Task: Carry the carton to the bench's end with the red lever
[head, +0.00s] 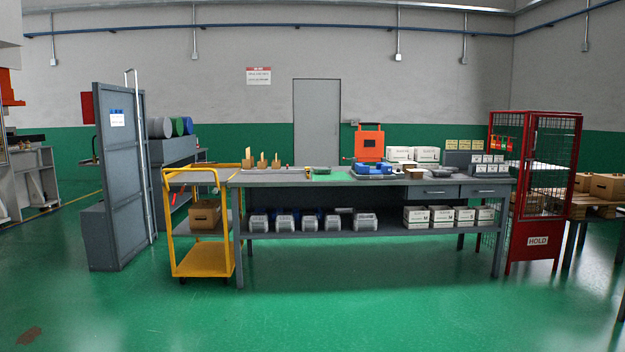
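The long grey workbench (270,181) stands across the middle of the view, some way off over open floor. I cannot clearly make out a red lever at either end of it. Another brown carton (607,187) is on a pallet at the far right. Neither of my grippers is in view.
Green floor (350,305) is open in front of the bench. A grey panel door (120,180) stands left of the cart. A red mesh cage (543,190) marked HOLD stands at the bench's right end.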

